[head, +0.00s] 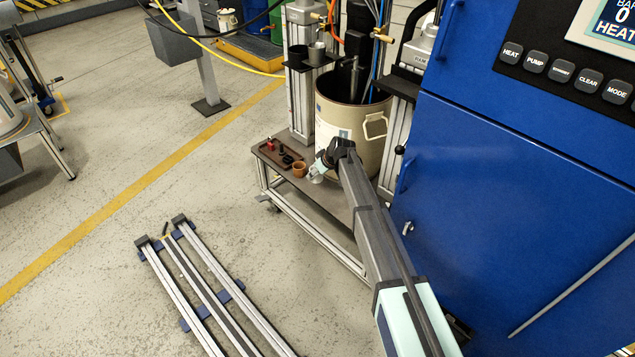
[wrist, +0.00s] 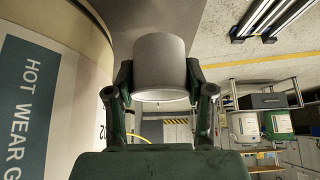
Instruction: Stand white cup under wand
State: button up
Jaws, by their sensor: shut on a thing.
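A plain white cup (wrist: 160,66) fills the gap between the fingers of my gripper (wrist: 159,78) in the wrist view; the fingers press on its two sides. In the head view my gripper (head: 325,165) is low in front of the beige drum (head: 340,117), above the cart top, and the cup (head: 317,179) is small and partly hidden. I cannot tell whether the cup touches the cart. A grey upright pipe (head: 354,77), perhaps the wand, stands at the open drum. The drum's labelled side is close on the left in the wrist view (wrist: 88,90).
A brown tray (head: 265,154) on the cart holds small red and black parts and an orange-brown cup (head: 299,169). A dark and a grey cup-like vessel (head: 317,53) sit on a bracket behind. The blue cabinet (head: 500,190) stands right. Floor rails (head: 190,270) lie front left.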

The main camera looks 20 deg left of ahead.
aim_at(318, 188)
jog(key=shift+w+d+f+b, duration=0.1)
jog(key=shift+f+b, duration=0.15)
jog(key=shift+f, duration=0.9)
jog(key=shift+w+f+b, duration=0.1)
jog(key=shift+f+b, duration=0.1)
jog(key=shift+f, duration=0.95)
jog(key=shift+f, duration=0.1)
jog(key=shift+f, duration=0.1)
jog(key=o, duration=0.8)
jog(key=p+v, duration=0.2)
jog(key=v, duration=1.4)
jog(key=shift+s, duration=0.15)
jog(key=shift+o, duration=0.7)
jog(key=shift+s+d+r, duration=0.1)
jog(key=shift+d+r, duration=0.1)
jog(key=shift+r, duration=0.45)
